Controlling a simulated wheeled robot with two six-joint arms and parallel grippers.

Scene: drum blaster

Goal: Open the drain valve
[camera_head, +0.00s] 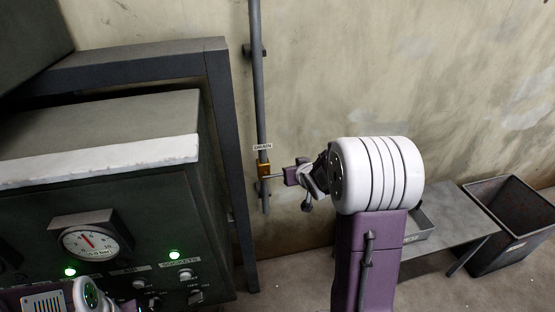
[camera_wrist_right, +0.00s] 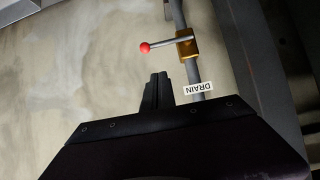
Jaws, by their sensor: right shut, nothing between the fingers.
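The drain valve is a brass block (camera_head: 264,170) on a vertical grey pipe at the wall; it also shows in the right wrist view (camera_wrist_right: 186,44). Its thin lever with a red ball end (camera_wrist_right: 146,47) sticks out sideways, across the pipe. A white DRAIN label (camera_head: 262,147) sits on the pipe, and shows upside down in the wrist view (camera_wrist_right: 198,88). My right gripper (camera_head: 290,176) is beside the valve, to its right in the head view. In the wrist view its fingers (camera_wrist_right: 158,84) are shut and empty, pointing towards the lever with a gap in the picture. My left gripper is out of view.
A dark cabinet with a pressure gauge (camera_head: 90,241), green lamps and knobs stands at left, next to a dark frame post (camera_head: 228,150) near the pipe. A grey bench (camera_head: 455,215) and an open dark bin (camera_head: 510,220) stand at right. The wall around the pipe is bare.

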